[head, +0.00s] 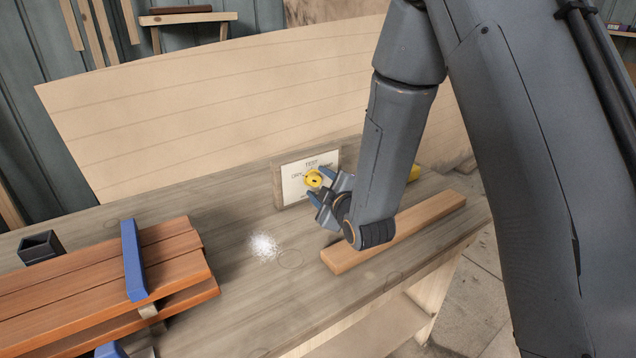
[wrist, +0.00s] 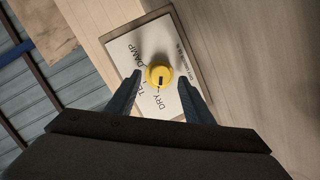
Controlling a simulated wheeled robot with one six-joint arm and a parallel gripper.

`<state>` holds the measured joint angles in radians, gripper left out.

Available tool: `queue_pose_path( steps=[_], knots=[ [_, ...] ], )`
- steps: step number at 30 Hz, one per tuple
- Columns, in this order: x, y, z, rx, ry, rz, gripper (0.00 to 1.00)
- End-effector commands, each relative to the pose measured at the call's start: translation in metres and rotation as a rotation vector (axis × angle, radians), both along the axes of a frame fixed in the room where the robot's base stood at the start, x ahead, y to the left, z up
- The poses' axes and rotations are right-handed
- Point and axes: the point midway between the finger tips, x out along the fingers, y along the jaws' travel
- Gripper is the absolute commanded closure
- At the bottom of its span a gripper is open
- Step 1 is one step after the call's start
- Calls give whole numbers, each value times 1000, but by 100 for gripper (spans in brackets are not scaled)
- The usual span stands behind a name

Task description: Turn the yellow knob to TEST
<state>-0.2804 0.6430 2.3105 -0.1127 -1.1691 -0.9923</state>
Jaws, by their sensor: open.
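The yellow knob (head: 314,179) sits on a white label plate (head: 296,185) in a wooden frame standing on the bench. In the wrist view the knob (wrist: 159,70) has a black mark on its lower side, which appears to point toward DRY. DRY, TEST and DAMP are printed around it on the plate (wrist: 122,62), with TEST partly hidden by a finger. My gripper (head: 319,186) is open in front of the plate. In the wrist view my gripper's fingers (wrist: 160,80) lie on either side of the knob with gaps; contact cannot be seen.
A loose wooden strip (head: 400,232) lies on the bench below my wrist. Clamped reddish boards (head: 90,270) with a blue clamp (head: 132,260) fill the left. A white powder patch (head: 264,246) lies between. A large curved panel (head: 200,100) stands behind.

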Motion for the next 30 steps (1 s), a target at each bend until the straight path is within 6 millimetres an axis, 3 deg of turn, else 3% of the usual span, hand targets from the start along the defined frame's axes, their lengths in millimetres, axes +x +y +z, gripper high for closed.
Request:
queue_pose_path(
  steps=[12,20,30],
  knots=[
    [10,4,-3,0,2,-1,53],
    [10,4,-3,1,1,0,94],
    [10,4,-2,41,29,1,94]
  ],
)
